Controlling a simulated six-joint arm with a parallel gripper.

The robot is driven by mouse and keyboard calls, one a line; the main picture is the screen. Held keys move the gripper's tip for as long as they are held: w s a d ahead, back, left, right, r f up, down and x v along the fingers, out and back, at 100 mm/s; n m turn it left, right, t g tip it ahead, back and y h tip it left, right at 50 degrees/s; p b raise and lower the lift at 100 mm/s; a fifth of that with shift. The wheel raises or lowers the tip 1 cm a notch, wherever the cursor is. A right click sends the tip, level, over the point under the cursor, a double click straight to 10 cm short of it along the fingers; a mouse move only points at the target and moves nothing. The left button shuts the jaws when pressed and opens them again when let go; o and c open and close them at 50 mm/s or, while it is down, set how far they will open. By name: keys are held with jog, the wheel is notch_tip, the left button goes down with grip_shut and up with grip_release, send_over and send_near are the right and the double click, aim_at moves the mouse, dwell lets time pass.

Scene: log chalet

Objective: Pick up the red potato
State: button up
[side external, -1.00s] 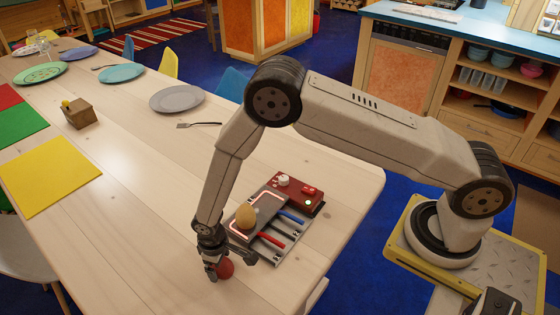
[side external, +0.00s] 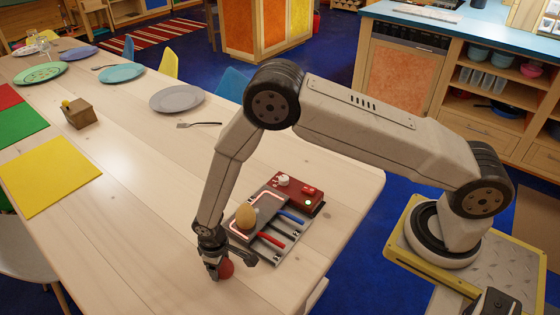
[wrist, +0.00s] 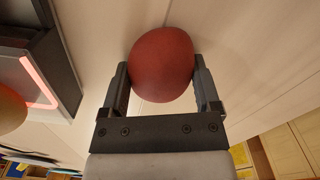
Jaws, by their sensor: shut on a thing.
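The red potato (side external: 226,269) is at the near part of the wooden table, just left of the small grill device. In the wrist view the red potato (wrist: 162,64) sits between both fingers, which touch its sides. My gripper (side external: 218,272) is shut on it, low over the table. The gripper also shows in the wrist view (wrist: 162,88). Whether the potato touches the table cannot be told.
A grey and red device (side external: 296,192) with red and blue handles stands right beside my gripper. A tan, egg-shaped thing (side external: 245,217) rests on it. A fork (side external: 199,125), a grey plate (side external: 176,99) and a yellow mat (side external: 48,176) lie farther off.

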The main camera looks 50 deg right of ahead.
jog(key=shift+r, duration=0.15)
jog(key=shift+r, duration=0.7)
jog(key=s+d+r, duration=0.5)
jog(key=s+r, duration=0.6)
jog(key=s, duration=0.2)
jog(key=shift+r, duration=0.15)
dwell(0.4)
jog(key=w+d+r+m, duration=0.1)
jog(key=d+r+m, duration=0.1)
jog(key=d, duration=0.6)
jog(key=w+d+r+m, duration=0.1)
jog(key=d+r+m, duration=0.1)
jog(key=d, duration=0.7)
jog(key=shift+w+r, duration=0.2)
jog(key=shift+r, duration=0.35)
jog(key=shift+w, duration=0.1)
